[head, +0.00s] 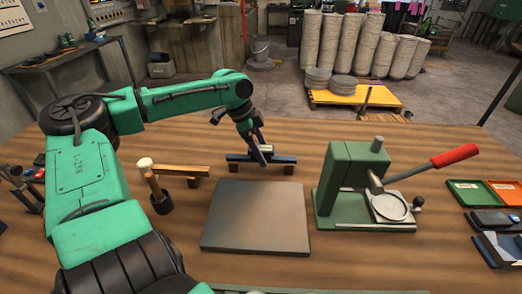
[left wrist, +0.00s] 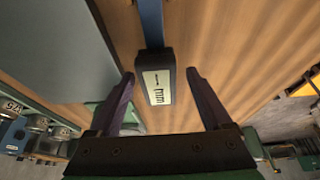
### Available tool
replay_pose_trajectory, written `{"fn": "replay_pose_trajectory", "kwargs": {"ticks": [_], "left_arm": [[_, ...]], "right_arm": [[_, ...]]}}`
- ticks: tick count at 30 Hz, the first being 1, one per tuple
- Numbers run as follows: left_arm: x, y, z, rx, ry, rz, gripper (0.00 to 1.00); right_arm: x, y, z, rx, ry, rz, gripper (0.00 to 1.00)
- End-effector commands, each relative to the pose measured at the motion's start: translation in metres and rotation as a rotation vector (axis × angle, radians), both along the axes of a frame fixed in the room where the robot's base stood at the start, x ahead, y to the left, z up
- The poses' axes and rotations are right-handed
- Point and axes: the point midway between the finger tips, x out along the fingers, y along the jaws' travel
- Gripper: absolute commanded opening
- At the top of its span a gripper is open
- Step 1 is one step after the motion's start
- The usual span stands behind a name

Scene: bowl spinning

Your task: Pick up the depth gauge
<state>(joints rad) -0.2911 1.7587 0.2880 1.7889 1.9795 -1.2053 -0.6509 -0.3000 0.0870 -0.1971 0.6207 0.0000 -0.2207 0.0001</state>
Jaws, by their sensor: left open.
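The depth gauge appears to be the blue bar (head: 284,159) lying on small supports behind the grey plate in the head view. In the left wrist view its dark head (left wrist: 156,94) has a pale label with black marks, and a blue beam (left wrist: 151,22) runs away from it. My left gripper (head: 264,157) is at the bar in the head view. In the left wrist view, its two dark fingers (left wrist: 158,80) are open, one on each side of the dark head, with gaps visible. My right gripper is not in view.
A grey plate (head: 258,215) lies mid-table. A green press (head: 346,180) with a red handle (head: 454,156) stands right of it. A mallet (head: 158,187) and a wooden bar (head: 185,169) are on the left. Coloured trays (head: 468,193) are at far right.

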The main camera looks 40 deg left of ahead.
Motion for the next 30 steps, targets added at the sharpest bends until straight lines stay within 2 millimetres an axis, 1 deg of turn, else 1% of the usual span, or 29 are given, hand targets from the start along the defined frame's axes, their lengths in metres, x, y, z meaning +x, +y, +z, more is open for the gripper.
{"fn": "replay_pose_trajectory", "kwargs": {"ticks": [1, 4, 11, 14, 15, 17, 18, 26, 30], "left_arm": [[0.001, -0.002, -0.009, 0.004, 0.007, -0.001, 0.82], [0.005, -0.007, -0.022, 0.002, 0.004, -0.002, 0.82], [0.007, -0.008, -0.024, 0.000, -0.002, -0.001, 0.82], [0.007, -0.008, -0.024, 0.001, -0.001, -0.001, 0.48], [0.006, -0.008, -0.024, 0.001, -0.001, -0.001, 0.33], [0.006, -0.008, -0.024, 0.001, -0.001, -0.001, 0.10], [0.006, -0.008, -0.024, 0.001, -0.001, -0.001, 0.00], [0.007, -0.008, -0.023, 0.001, -0.003, -0.001, 0.00], [0.007, -0.008, -0.015, 0.001, -0.005, 0.000, 0.00]], "right_arm": [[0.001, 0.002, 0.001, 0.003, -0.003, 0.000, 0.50], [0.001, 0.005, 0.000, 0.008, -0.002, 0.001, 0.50], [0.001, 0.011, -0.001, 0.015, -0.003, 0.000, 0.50], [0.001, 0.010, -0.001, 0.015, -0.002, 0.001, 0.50], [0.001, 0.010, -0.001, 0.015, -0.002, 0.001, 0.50], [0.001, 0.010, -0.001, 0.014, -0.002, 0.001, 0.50], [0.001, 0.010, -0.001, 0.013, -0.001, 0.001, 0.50], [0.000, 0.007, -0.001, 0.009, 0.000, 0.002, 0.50], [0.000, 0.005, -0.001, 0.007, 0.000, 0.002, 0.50]]}}
